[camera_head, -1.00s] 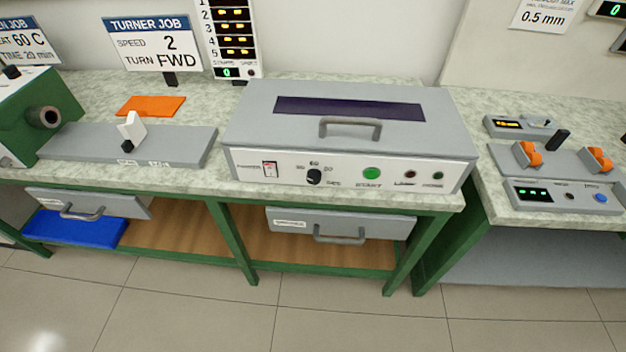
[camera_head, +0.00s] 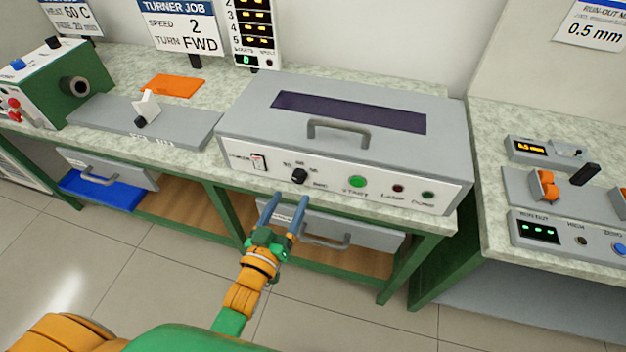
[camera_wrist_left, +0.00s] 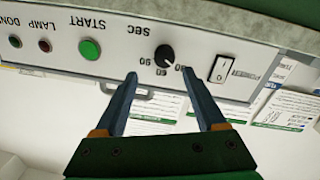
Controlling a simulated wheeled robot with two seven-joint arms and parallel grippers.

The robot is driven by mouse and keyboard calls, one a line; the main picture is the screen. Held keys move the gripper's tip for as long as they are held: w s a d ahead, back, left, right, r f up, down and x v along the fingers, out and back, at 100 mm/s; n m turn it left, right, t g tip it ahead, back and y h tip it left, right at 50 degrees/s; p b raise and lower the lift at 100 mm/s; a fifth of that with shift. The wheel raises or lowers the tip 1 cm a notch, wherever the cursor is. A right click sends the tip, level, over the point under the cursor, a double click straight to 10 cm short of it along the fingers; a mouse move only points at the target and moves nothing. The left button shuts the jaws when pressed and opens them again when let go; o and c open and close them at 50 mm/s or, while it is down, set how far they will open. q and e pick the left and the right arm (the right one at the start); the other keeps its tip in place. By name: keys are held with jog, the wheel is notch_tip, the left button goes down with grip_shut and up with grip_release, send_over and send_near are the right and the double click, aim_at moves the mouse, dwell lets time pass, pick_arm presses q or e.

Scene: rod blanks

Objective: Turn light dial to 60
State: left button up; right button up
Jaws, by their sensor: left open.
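The light dial is a small black knob (camera_head: 299,176) on the white front panel of a grey box (camera_head: 235,120). Small numbers and "SEC" are printed around it; the exact setting is too small to tell in the head view. In the left wrist view the dial (camera_wrist_left: 165,54) shows upside down, with numbers such as 30, 60 and 90 beside it. My left gripper (camera_head: 288,198) is open and empty, just below and in front of the dial, apart from it. Its two blue fingers (camera_wrist_left: 162,82) point at the panel. My right gripper is not in view.
On the panel are a power switch (camera_head: 259,162), a green START button (camera_head: 357,181), and LAMP and DONE lights (camera_head: 398,188). The box lid has a handle (camera_head: 338,132). A drawer handle (camera_head: 325,242) sticks out below. An orange plate (camera_head: 174,86) lies at back left.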

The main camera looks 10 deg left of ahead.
aim_at(297, 179)
pick_arm(q)
jog(key=w, duration=0.5)
jog(key=shift+w+a+f, duration=0.15)
jog(key=shift+w, duration=0.4)
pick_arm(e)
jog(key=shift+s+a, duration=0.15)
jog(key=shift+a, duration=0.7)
pick_arm(q)
grip_shut()
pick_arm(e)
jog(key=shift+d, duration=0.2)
